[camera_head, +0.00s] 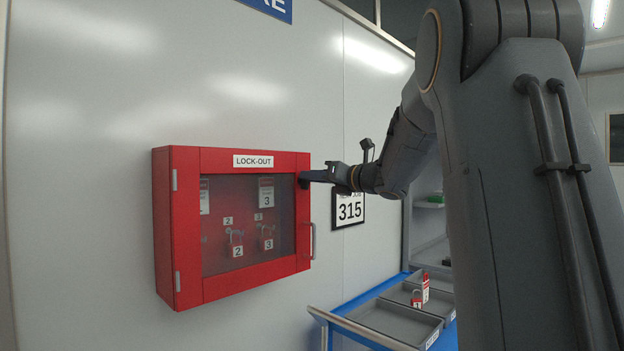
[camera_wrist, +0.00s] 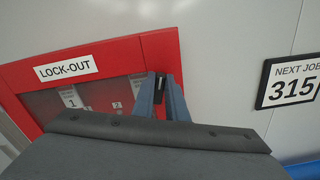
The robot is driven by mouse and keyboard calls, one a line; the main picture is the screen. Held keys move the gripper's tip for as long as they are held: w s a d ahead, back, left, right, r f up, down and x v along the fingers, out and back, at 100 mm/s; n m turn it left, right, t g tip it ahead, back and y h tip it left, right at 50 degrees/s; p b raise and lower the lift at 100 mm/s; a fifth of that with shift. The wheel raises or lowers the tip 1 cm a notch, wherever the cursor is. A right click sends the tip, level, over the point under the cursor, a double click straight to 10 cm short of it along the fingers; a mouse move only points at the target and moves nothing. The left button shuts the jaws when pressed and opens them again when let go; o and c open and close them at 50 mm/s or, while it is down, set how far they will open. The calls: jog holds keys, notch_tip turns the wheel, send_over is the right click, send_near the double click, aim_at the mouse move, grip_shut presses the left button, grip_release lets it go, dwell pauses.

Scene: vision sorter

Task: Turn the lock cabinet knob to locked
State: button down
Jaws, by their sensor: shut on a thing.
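The red lock-out cabinet (camera_head: 180,230) hangs on the white wall with its glass door closed. Its black knob (camera_head: 304,182) is at the upper right of the door frame. My gripper (camera_head: 309,177) reaches in from the right and is shut on the knob. In the wrist view the two fingers (camera_wrist: 162,84) stand on either side of the dark knob (camera_wrist: 160,81), which shows a pale mark. The fingers hide much of the knob, and I cannot tell which setting it points to. The cabinet (camera_wrist: 110,55) fills the left of the wrist view.
A door handle (camera_head: 310,240) is below the knob. A "NEXT JOB 315" sign (camera_head: 349,209) is on the wall to the right. A blue cart with grey trays (camera_head: 372,323) and padlocks (camera_head: 417,298) stands below.

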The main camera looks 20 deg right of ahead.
jog(key=shift+w+d+f+m+p, duration=0.15)
jog(key=shift+m+p, duration=0.6)
jog(key=shift+m, duration=1.6)
jog(key=shift+s+d+f+m+p, duration=0.1)
jog(key=shift+f+m+p, duration=0.45)
jog(key=shift+m, duration=1.75)
jog(key=shift+w+d+r+m+p, duration=0.15)
jog(key=shift+m+p, duration=0.8)
jog(key=shift+m, duration=1.4)
jog(key=shift+f, duration=0.1)
jog(key=c, duration=1.8)
grip_release()
jog(key=shift+o, duration=0.2)
jog(key=b+v, duration=0.2)
jog(key=v, duration=0.6)
